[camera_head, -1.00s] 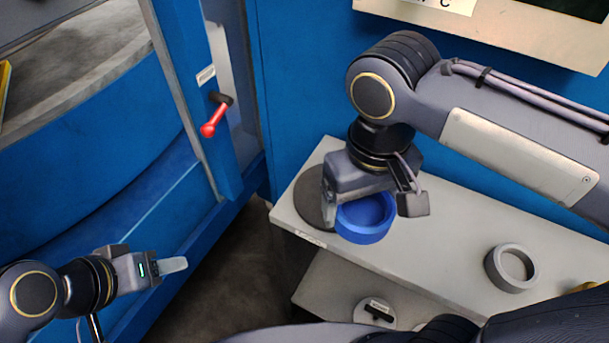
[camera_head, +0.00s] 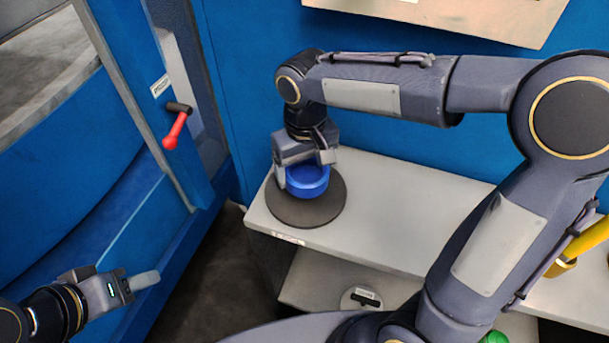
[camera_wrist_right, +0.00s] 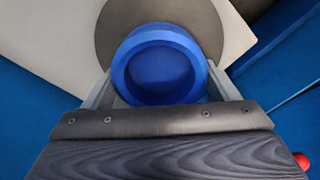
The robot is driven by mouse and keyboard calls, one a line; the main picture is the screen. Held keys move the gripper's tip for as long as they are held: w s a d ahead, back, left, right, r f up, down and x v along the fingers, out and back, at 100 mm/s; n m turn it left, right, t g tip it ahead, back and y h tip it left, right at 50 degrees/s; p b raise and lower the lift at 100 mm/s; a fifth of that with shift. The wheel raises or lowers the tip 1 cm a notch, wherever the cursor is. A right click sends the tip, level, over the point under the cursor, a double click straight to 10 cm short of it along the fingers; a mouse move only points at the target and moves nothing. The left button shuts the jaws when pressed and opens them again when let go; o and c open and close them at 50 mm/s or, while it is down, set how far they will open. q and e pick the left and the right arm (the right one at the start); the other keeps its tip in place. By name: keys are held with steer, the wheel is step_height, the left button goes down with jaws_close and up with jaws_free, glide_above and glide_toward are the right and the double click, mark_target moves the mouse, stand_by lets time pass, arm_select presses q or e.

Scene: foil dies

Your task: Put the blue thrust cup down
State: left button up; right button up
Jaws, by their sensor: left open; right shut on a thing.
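The blue thrust cup (camera_head: 308,181) is a round, open-topped cup. My right gripper (camera_head: 306,172) is shut on it, one finger on each side. The cup is over the dark round disc (camera_head: 306,212) at the left end of the grey bench; I cannot tell whether it touches the disc. In the right wrist view the cup (camera_wrist_right: 158,62) sits between the two fingers, with the disc (camera_wrist_right: 112,28) behind it. My left gripper (camera_head: 134,285) is empty and open at the lower left, away from the bench.
The grey bench top (camera_head: 400,215) is clear right of the disc. A lower shelf (camera_head: 312,282) holds a small round item with a black handle (camera_head: 362,298). A red-knobbed lever (camera_head: 176,130) sticks out from the blue frame on the left. A yellow object (camera_head: 580,245) stands at the right.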

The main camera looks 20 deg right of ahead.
mark_target(305, 176)
steer(key=shift+w+f, duration=0.2)
steer(key=shift+f, duration=1.55)
steer(key=shift+f, duration=0.1)
steer(key=shift+f+b, duration=0.15)
steer(key=shift+b, duration=0.15)
steer(key=o, duration=1.1)
step_height(305, 176, up, 12)
steer(key=r+p, duration=0.1)
steer(key=s+d+f+m+t+y, duration=0.1)
steer(key=s+d+f+t, duration=0.1)
steer(key=s, duration=0.3)
steer(key=s+d+f+m+t+y, duration=0.1)
steer(key=s+d+f, duration=0.2)
steer(key=s, duration=0.3)
steer(key=s+d+f+m+t+y, duration=0.1)
steer(key=s+d+f+m+t, duration=0.1)
steer(key=s+d, duration=0.2)
steer(key=shift+s+d+f+t+y, duration=0.1)
steer(key=shift+s+t+y, duration=0.1)
steer(key=shift+s, duration=0.25)
steer(key=shift+s+d+f+t+y, duration=0.1)
steer(key=shift+s+y, duration=0.1)
steer(key=shift+s, duration=0.25)
